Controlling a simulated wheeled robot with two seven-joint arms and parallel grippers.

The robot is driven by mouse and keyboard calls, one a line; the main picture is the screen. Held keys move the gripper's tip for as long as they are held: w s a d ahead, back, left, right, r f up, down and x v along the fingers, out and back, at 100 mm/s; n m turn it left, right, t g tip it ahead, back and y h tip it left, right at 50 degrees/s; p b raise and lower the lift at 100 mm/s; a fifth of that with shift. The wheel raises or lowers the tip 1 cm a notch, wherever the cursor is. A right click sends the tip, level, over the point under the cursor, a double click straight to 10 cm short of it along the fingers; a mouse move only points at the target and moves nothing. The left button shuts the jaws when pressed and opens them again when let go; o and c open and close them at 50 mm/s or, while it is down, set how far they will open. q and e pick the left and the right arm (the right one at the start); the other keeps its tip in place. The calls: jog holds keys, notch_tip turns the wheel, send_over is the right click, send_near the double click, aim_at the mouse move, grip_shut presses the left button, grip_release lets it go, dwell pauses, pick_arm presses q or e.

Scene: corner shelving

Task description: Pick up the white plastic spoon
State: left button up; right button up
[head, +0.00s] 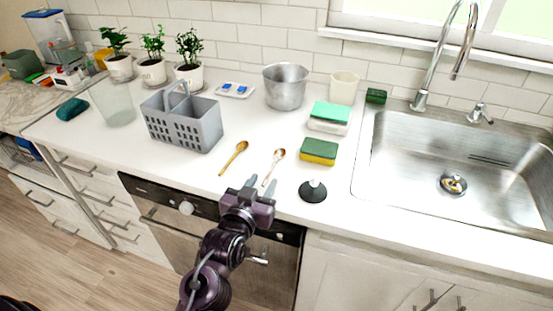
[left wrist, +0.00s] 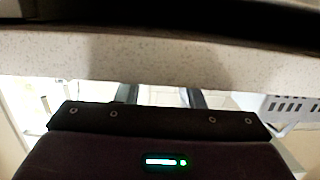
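Two spoons lie on the white counter in the head view. One is golden-brown (head: 234,158); the other, to its right, has a brownish bowl and a pale, whitish handle (head: 269,172). I cannot tell for certain that the paler one is white plastic. My left gripper (head: 261,187) is at the counter's front edge, near the paler spoon's handle end. Its fingers are apart with nothing seen between them. In the left wrist view, the left gripper (left wrist: 160,97) also shows two separated fingers, with no spoon visible. My right gripper is not in view.
A grey basket (head: 185,128) stands left of the spoons. A black-based object (head: 313,191) and a yellow-green sponge (head: 319,151) are to the right. A metal pot (head: 286,87) stands behind, and the sink (head: 460,165) is far right.

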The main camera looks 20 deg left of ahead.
aim_at(272, 167)
pick_arm(q)
jog(key=w, duration=0.2)
jog(key=w+p, duration=0.1)
jog(key=w, duration=0.1)
jog(key=shift+w+d+r, duration=0.15)
jog(key=shift+w+d, duration=0.05)
jog(key=shift+w, duration=0.6)
grip_shut()
